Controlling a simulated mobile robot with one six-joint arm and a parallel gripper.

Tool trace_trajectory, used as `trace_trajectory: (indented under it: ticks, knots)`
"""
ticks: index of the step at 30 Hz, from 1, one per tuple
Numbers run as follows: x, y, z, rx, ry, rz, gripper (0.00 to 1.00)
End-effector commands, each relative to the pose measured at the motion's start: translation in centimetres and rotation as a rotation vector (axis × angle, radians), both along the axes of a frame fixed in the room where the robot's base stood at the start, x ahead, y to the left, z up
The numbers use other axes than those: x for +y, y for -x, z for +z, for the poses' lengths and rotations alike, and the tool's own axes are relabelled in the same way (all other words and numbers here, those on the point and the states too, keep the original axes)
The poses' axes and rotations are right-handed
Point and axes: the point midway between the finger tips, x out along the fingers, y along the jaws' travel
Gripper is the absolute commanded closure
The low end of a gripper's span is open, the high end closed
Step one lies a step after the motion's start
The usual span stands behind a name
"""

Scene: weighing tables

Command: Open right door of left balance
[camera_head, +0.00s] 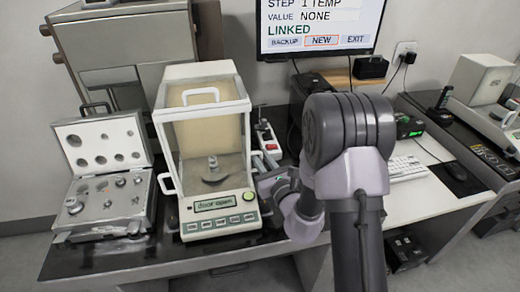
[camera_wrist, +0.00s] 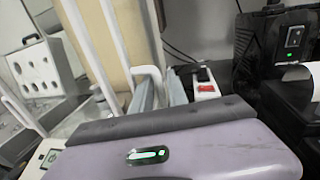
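The left balance (camera_head: 203,72) is a cream draft shield with glass walls on the left table. Its display (camera_head: 215,203) reads "door open". A white handle (camera_head: 165,184) shows at its left side. My gripper (camera_head: 265,162) is at the balance's right side, level with the lower chamber. In the wrist view, a white handle (camera_wrist: 148,70) of the balance stands right at my fingers (camera_wrist: 162,90). The two fingers are a little apart, and part of the handle shows between them. Whether they touch it is unclear. How far the right door is open is hidden.
An open weight case (camera_head: 100,205) stands left of the balance. A power strip (camera_head: 267,138) lies behind my gripper. A monitor (camera_head: 318,28) hangs above. A keyboard (camera_head: 405,168) and mouse (camera_head: 454,171) lie to the right. Another balance (camera_head: 480,80) stands far right.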

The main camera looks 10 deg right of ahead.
Motion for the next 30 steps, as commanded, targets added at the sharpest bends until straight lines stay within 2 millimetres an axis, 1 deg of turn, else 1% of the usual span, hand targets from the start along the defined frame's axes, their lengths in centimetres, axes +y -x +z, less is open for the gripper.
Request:
trace_trajectory:
  ticks: [9,10,12,13,30]
  knots:
    - [0.13,0.03,-0.01,0.000,0.000,-0.001,0.80]
    - [0.12,0.02,-0.01,0.000,0.000,-0.001,0.84]
    - [0.12,0.02,-0.01,0.000,0.000,-0.001,0.98]
    - [0.12,0.02,-0.01,0.000,0.000,-0.001,1.00]
    - [0.13,0.04,-0.04,0.001,0.000,-0.001,1.00]
